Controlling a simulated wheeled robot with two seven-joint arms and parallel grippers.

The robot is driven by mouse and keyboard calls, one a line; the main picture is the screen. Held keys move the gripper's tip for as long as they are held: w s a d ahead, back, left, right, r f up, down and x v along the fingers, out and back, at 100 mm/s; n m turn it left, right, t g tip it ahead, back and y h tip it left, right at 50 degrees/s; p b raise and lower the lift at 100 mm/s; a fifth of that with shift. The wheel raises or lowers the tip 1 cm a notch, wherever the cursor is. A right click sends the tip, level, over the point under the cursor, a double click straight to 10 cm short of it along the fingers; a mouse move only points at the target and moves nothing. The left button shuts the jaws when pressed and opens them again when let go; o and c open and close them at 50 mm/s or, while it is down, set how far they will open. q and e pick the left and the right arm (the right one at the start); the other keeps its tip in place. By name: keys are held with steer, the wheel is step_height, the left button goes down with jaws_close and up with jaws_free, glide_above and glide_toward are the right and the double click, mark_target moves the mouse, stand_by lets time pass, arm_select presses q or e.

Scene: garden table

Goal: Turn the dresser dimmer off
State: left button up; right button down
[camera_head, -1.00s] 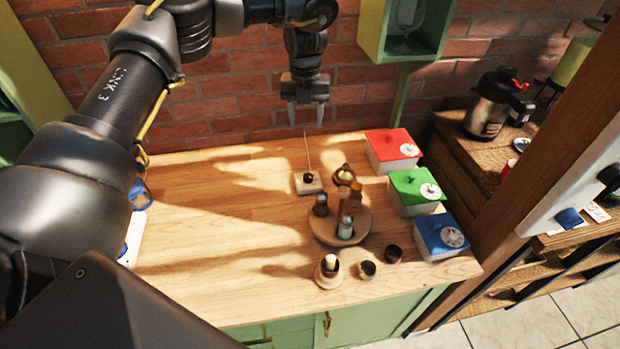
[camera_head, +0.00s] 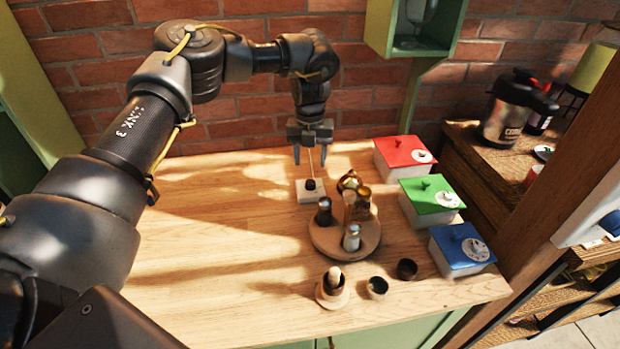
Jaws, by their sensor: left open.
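A small pale block (camera_head: 309,196) with a dark round knob (camera_head: 310,185) and a thin upright rod (camera_head: 308,160) stands on the wooden top (camera_head: 220,250) near the back. It may be the dimmer; I cannot tell its setting. My left gripper (camera_head: 310,157) points down above the block, open, with its fingertips on either side of the rod in the picture. I see no grip on the knob or rod. My right gripper is not in view.
A round wooden tray (camera_head: 328,240) with several bottles stands just in front of the block. Red (camera_head: 403,152), green (camera_head: 431,195) and blue (camera_head: 460,245) lidded boxes line the right. Small cups (camera_head: 376,287) stand at the front. The left of the top is clear.

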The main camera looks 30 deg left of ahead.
mark_target(310, 182)
arm_select(q)
step_height(310, 182, down, 8)
steer(key=shift+r+p, duration=0.15)
steer(key=shift+p, duration=0.4)
steer(key=c, duration=1)
